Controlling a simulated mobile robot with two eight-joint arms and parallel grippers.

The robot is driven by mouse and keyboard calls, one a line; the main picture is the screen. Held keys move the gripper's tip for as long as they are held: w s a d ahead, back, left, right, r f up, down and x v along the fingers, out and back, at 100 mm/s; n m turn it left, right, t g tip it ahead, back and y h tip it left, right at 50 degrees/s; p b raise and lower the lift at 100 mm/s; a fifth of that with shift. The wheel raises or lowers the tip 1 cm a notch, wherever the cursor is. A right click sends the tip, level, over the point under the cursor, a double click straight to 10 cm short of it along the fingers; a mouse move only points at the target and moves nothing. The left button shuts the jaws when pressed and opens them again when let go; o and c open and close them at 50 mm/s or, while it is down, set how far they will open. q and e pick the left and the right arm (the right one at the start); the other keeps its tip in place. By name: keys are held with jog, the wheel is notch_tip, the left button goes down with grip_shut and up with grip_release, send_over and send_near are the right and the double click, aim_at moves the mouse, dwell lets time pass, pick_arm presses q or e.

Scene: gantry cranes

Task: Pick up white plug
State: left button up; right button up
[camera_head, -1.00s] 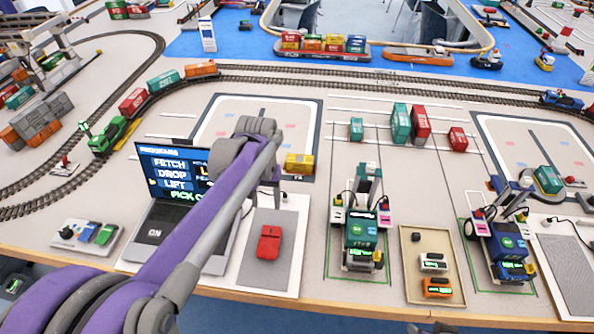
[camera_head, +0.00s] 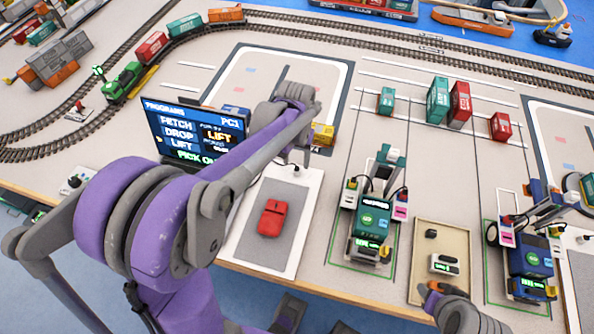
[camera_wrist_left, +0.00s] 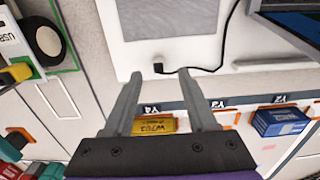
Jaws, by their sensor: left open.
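A small white block with a dark face, which looks like the white plug (camera_head: 444,264), lies in a tan tray (camera_head: 424,288) at the lower right of the head view. It is not visible in the left wrist view. My left gripper (camera_wrist_left: 161,74) is open and empty, pointing down over the back edge of the white board with the red car. In the head view its fingers (camera_head: 298,145) are partly hidden by my own arm, well left of the tray. My right arm reaches in at the bottom, by the tray's front edge; its fingers cannot be made out.
A black block (camera_head: 431,234) and a partly covered orange block (camera_head: 431,297) share the tray. Crane models stand on both sides: a green one (camera_head: 371,222) and a blue one (camera_head: 529,257).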

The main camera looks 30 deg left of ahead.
aim_at(297, 168)
pick_arm(q)
jog(key=shift+d+f, duration=0.1)
jog(key=shift+f, duration=1.9)
grip_shut()
